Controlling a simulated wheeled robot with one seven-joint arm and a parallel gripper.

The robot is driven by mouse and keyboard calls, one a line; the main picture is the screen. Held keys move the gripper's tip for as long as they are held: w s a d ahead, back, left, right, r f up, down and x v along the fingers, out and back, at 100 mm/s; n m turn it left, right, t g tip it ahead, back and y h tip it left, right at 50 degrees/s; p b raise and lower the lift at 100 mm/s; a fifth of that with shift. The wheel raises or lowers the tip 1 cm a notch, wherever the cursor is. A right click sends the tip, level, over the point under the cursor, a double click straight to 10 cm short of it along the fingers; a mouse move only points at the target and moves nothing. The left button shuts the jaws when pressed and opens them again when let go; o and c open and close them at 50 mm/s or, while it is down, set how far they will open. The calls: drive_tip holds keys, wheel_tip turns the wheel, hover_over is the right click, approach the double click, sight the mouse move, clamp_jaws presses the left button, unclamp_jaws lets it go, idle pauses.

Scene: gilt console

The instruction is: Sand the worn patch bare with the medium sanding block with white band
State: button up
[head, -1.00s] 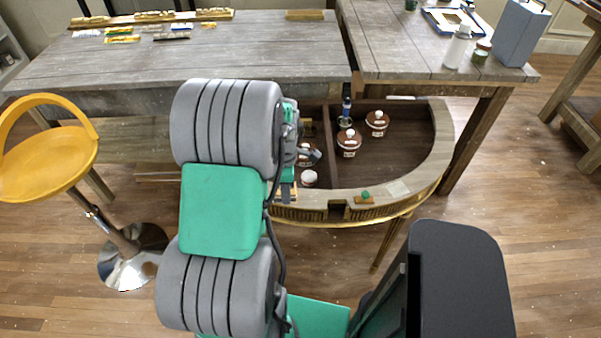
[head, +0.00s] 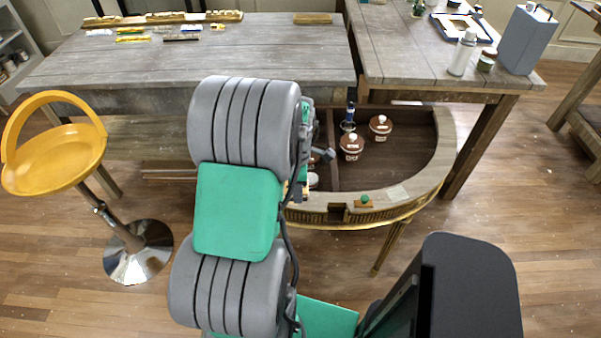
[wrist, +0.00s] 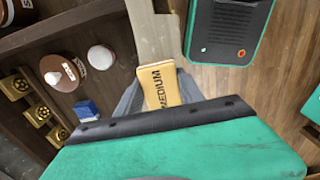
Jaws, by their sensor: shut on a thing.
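The console (head: 335,212) has a curved grey-brown rim with gilt trim below it. A pale rectangular patch (head: 397,193) shows on the front right of its rim in the head view; I cannot tell whether it is the worn patch. In the wrist view, my gripper (wrist: 152,98) is shut on a tan sanding block (wrist: 160,86) marked MEDIUM. The block is over or against the rim strip (wrist: 152,35); contact cannot be told. Its white band is not clear.
Brown lidded jars (head: 351,147) and a dark-blue-handled tool (head: 348,117) stand inside the console. A small green-knobbed block (head: 365,201) sits on the front rim. Workbenches (head: 200,55) stand behind, and a yellow stool (head: 55,160) at left. Floor at front right is open.

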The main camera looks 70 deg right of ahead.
drive_tip(key=shift+r+p, duration=1.75)
drive_tip(key=shift+r, duration=0.9)
